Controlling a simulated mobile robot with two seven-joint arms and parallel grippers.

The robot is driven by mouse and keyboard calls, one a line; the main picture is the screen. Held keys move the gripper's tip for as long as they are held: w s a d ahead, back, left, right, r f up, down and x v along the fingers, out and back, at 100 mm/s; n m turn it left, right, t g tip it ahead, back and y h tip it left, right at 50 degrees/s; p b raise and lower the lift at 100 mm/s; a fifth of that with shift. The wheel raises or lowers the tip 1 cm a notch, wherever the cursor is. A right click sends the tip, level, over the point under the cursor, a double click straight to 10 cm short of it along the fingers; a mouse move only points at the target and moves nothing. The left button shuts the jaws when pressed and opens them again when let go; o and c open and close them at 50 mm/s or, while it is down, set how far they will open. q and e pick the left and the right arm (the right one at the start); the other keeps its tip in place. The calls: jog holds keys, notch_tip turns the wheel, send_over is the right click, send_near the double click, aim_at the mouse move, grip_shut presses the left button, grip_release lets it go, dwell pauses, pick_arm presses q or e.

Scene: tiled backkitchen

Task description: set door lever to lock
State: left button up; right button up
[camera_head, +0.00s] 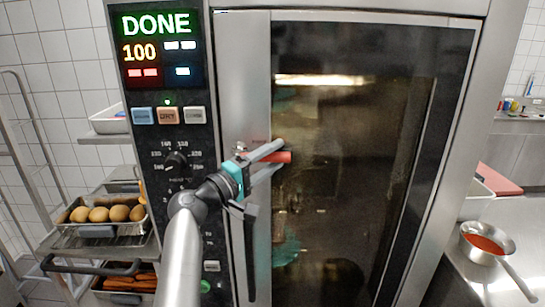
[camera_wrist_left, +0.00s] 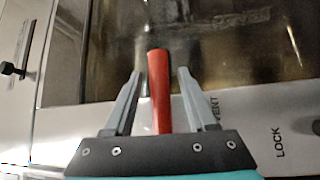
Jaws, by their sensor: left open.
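The oven's door lever (camera_head: 284,157) is a red handle on the door's left side, pointing right over the dark glass in the head view. In the left wrist view the red lever (camera_wrist_left: 158,88) stands between my two fingers, with a gap on each side. My left gripper (camera_head: 277,155) is open around the lever and not closed on it; it also shows in the left wrist view (camera_wrist_left: 159,74). A VENT label (camera_wrist_left: 214,110) and a LOCK label (camera_wrist_left: 279,142) are printed on the metal, to the right of the lever. The lever's base is hidden by the gripper.
The oven's control panel (camera_head: 160,80) reads DONE and 100. A rack at left holds a tray of brown round items (camera_head: 100,213). A saucepan with red contents (camera_head: 486,243) stands on the right counter (camera_head: 470,285). The oven door glass (camera_head: 350,120) is dark and closed.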

pick_arm(q)
jog(key=shift+c, duration=0.4)
grip_shut()
dwell(1.0)
